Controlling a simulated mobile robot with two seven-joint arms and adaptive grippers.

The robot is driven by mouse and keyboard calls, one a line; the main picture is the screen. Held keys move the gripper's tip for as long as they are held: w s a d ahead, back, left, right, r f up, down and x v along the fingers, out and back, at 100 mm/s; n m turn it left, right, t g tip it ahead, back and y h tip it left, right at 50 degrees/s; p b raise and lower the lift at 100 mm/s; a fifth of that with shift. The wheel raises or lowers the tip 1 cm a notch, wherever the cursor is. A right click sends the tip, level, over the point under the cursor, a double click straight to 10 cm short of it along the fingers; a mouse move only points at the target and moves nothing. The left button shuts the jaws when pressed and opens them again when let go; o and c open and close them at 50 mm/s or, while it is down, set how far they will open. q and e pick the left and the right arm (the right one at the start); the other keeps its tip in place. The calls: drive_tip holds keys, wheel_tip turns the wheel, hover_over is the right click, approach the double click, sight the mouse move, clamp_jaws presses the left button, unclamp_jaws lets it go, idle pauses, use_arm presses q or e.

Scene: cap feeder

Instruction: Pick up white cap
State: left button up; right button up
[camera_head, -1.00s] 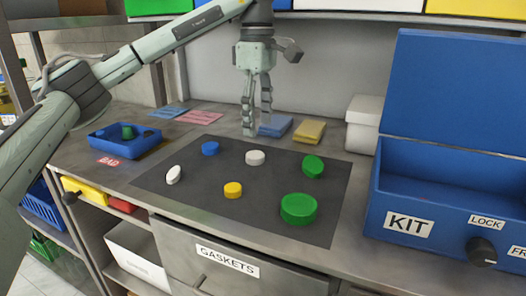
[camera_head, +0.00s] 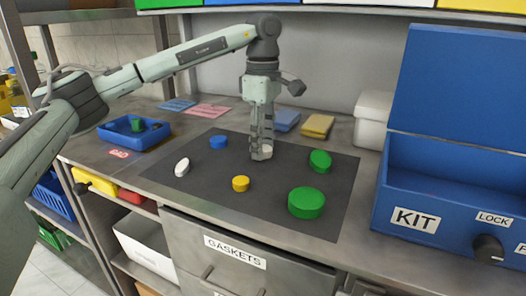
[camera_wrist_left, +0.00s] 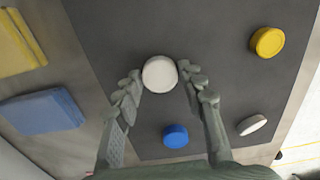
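The white round cap (camera_head: 267,149) lies on the dark mat (camera_head: 222,176) near its back middle. My left gripper (camera_head: 261,152) is down at this cap, pointing at the mat. In the left wrist view the cap (camera_wrist_left: 160,74) sits between the two fingertips, close against both. Whether the fingers press on it is not clear. In the head view the fingers partly hide the cap. A second white cap (camera_head: 182,167) lies tilted at the mat's left side; it also shows in the left wrist view (camera_wrist_left: 252,125). My right gripper is not in view.
On the mat are a blue cap (camera_head: 218,142), a yellow cap (camera_head: 240,184), a green cap (camera_head: 320,161) and a large green cap (camera_head: 307,203). A blue tray (camera_head: 113,137) stands left, an open blue kit box (camera_head: 394,188) right. Blue and yellow pads (camera_head: 317,126) lie behind.

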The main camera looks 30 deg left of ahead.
use_arm(q)
drive_tip(key=shift+c, duration=0.9)
